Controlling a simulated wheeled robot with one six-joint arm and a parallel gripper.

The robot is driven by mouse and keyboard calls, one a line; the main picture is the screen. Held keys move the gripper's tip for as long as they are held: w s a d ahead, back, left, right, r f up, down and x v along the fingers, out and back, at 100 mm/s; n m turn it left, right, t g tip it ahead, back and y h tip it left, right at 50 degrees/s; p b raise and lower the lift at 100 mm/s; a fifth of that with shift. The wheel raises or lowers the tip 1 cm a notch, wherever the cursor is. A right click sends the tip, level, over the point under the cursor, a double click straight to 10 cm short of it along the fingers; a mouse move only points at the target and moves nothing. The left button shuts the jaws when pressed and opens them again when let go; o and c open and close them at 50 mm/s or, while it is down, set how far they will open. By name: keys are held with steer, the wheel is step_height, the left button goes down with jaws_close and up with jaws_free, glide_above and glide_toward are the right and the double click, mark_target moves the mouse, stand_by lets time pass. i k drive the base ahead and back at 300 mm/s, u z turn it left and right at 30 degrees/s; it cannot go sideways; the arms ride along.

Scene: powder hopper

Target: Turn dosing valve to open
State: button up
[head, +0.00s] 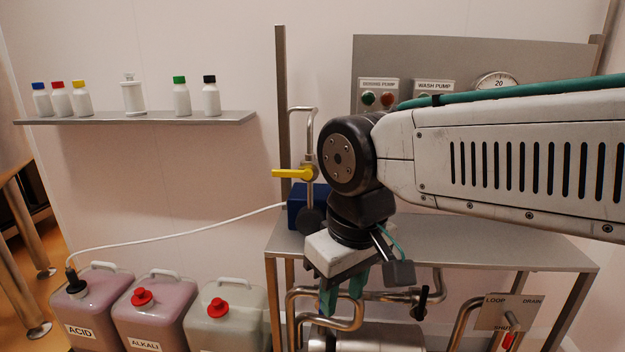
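A valve with a yellow lever handle (292,174) sits on a thin vertical metal pipe (311,135) left of my arm. The lever points left, level and crosswise to the pipe. I take this for the dosing valve; no label on it shows. My gripper (342,300) points down below and right of the lever, well apart from it, in front of the steel stand. Its two teal fingers are apart with nothing seen between them. My arm hides part of the area right of the valve.
A blue box (297,207) with a white hose stands below the valve on the steel table (480,243). A control panel (440,52) is behind my arm. A bottle shelf (140,119) is at left, above several canisters (152,315). The wall space left of the lever is clear.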

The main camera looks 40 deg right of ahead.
mark_target(307, 174)
steer(key=u, duration=0.55)
steer(key=i, duration=0.9)
steer(key=z, duration=0.35)
